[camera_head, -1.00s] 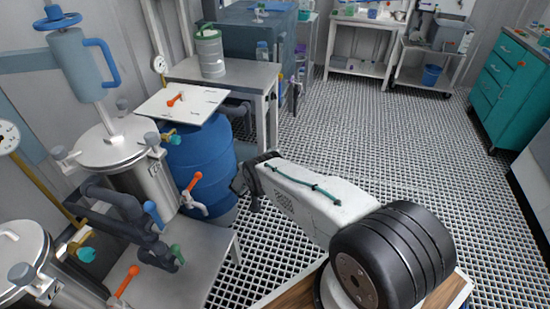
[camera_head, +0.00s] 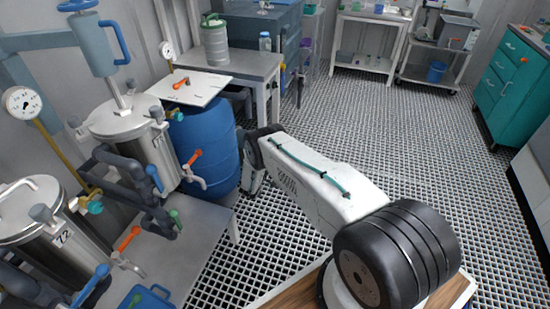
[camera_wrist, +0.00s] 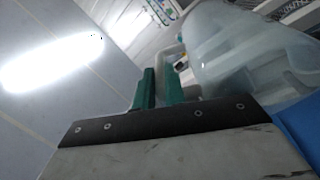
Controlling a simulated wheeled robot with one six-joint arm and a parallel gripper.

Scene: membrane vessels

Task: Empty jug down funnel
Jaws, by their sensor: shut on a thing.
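A translucent, pale jug (camera_wrist: 245,45) fills the upper right of the wrist view, tilted in the picture. My gripper (camera_wrist: 160,82), with green fingers, is shut on a pale part at the jug's left side, which looks like its handle. The jug's mouth and contents cannot be made out. In the head view my arm hides the gripper, and I do not see the jug there. I cannot pick out a funnel for certain. A blue-grey cylinder (camera_head: 93,45) with a blue handle and handwheel stands on a stem above a steel vessel (camera_head: 125,120).
A blue barrel (camera_head: 205,150) with a white board (camera_head: 205,88) above it stands close beside my arm. A second steel vessel (camera_head: 35,220), dark pipes and coloured valves crowd the left. A blue item (camera_head: 150,297) sits low left. Open grating floor (camera_head: 400,130) lies right.

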